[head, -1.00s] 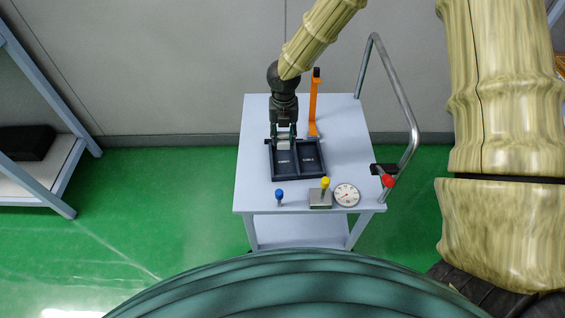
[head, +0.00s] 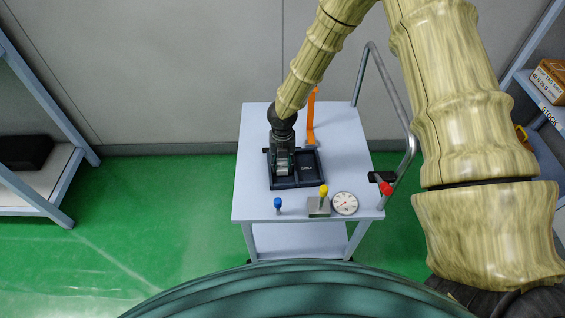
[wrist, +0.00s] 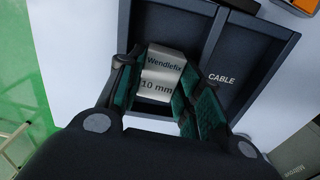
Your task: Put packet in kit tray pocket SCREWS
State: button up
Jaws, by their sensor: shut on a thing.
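The packet (wrist: 162,72) is silver-white with the print "Wendlefix" and "10 mm". My gripper (wrist: 160,88) is shut on it, one dark green finger on each side. The dark kit tray (head: 301,185) lies on the trolley top and has two pockets side by side. The right pocket (wrist: 240,65) is empty and labelled CABLE. The packet is over or inside the left pocket (wrist: 178,27); I cannot tell whether it touches the floor. The left pocket's label is hidden by my gripper and packet.
A blue knob (head: 278,203), a yellow-topped block (head: 319,206) and a round dial (head: 345,203) stand along the trolley's near edge. An orange upright piece (head: 311,120) stands behind the tray. A metal handle rail (head: 398,85) is at right.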

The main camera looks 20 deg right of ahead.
aim_at(282, 164)
jog(key=shift+f, duration=0.3)
jog(key=o, duration=1)
jog(key=shift+o, duration=0.2)
jog(key=shift+r, duration=0.2)
notch_tip(282, 164, up, 12)
jog(key=shift+b, duration=0.3)
